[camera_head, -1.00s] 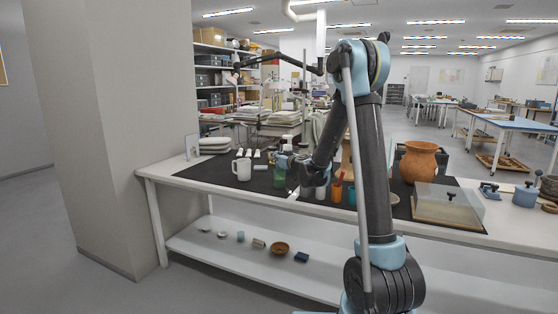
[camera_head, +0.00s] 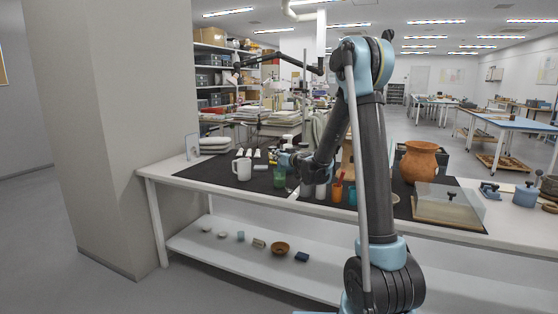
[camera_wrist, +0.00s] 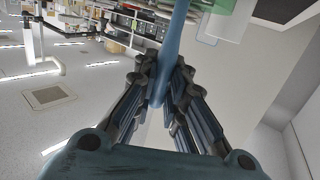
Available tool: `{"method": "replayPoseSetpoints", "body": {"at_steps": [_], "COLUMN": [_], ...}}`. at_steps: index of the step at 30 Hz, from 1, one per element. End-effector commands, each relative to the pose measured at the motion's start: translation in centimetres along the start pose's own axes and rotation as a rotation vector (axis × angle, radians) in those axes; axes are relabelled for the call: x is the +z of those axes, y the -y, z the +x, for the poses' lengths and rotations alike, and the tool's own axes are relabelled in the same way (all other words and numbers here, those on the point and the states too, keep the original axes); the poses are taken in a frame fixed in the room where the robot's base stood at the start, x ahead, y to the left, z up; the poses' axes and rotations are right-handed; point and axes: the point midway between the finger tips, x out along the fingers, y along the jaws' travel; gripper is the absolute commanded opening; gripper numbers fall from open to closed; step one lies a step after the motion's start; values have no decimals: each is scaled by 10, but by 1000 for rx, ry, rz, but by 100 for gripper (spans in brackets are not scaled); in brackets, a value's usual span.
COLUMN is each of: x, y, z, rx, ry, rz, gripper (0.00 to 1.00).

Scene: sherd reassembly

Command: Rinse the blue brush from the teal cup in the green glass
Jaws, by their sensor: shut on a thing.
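The blue brush (camera_wrist: 172,45) is held in my gripper (camera_wrist: 163,88); the fingers are shut on its handle and it runs out past the top edge of the wrist view. The green glass (camera_head: 279,180) stands on the dark mat, and my gripper (camera_head: 288,161) is just above and beside it. A green patch, probably this glass (camera_wrist: 222,6), shows at the top of the wrist view, right of the brush. The brush tip is out of view, so I cannot tell if it is in the glass.
A white mug (camera_head: 243,169) stands left of the glass. A large terracotta pot (camera_head: 419,162) and a lidded clear case (camera_head: 447,203) are further right. Small dishes lie on the lower shelf (camera_head: 220,250).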

Motion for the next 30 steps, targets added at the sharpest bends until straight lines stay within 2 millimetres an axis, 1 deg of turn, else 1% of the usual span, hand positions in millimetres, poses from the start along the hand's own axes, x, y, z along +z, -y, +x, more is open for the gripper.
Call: {"method": "replayPoseSetpoints", "body": {"at_steps": [30], "x": [-66], "y": [1], "z": [0], "rx": [-2], "ry": [0], "rz": [1], "gripper": [0]}}
